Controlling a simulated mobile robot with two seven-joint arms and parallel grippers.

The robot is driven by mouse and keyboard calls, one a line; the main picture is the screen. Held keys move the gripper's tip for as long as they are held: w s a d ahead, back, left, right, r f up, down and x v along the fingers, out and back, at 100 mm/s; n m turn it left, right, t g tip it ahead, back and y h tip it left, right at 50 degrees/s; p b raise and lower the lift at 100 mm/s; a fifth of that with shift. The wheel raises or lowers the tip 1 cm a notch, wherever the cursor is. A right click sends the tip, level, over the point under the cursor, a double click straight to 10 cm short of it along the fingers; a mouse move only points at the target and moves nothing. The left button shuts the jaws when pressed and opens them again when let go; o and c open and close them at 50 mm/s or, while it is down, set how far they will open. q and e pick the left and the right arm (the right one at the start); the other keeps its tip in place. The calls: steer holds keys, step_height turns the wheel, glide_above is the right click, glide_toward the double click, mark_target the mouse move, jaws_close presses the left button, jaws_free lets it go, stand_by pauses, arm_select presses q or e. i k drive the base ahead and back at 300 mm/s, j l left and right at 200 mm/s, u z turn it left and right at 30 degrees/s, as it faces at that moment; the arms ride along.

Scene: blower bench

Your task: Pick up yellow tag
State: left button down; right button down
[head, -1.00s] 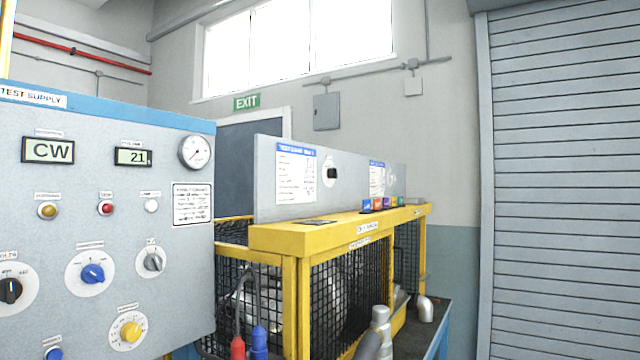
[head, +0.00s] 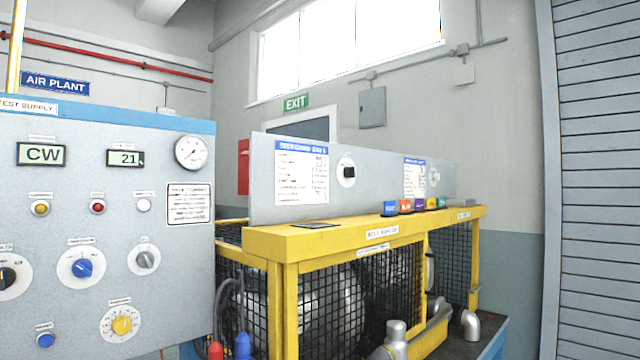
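Several small coloured tags stand in a row on top of the yellow guard frame, in the right half of the head view. The yellow tag (head: 431,204) is near the right end of the row, between a purple tag (head: 419,204) and a green one (head: 441,203). An orange tag (head: 405,206) and a blue tag (head: 390,208) stand to the left. The tags are small, and their details cannot be read. Neither of my grippers is in view.
The yellow guard frame (head: 345,239) with black mesh encloses a metal machine. A grey test supply panel (head: 100,260) fills the left. A grey backboard (head: 385,178) rises behind the tags. Metal pipe fittings (head: 396,335) stand in front, and a roller shutter (head: 598,180) is at right.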

mark_target(430, 201)
steer(key=l, duration=2.25)
steer(key=i+l, duration=0.25)
steer(key=i+u, duration=0.05)
steer(key=i, duration=0.05)
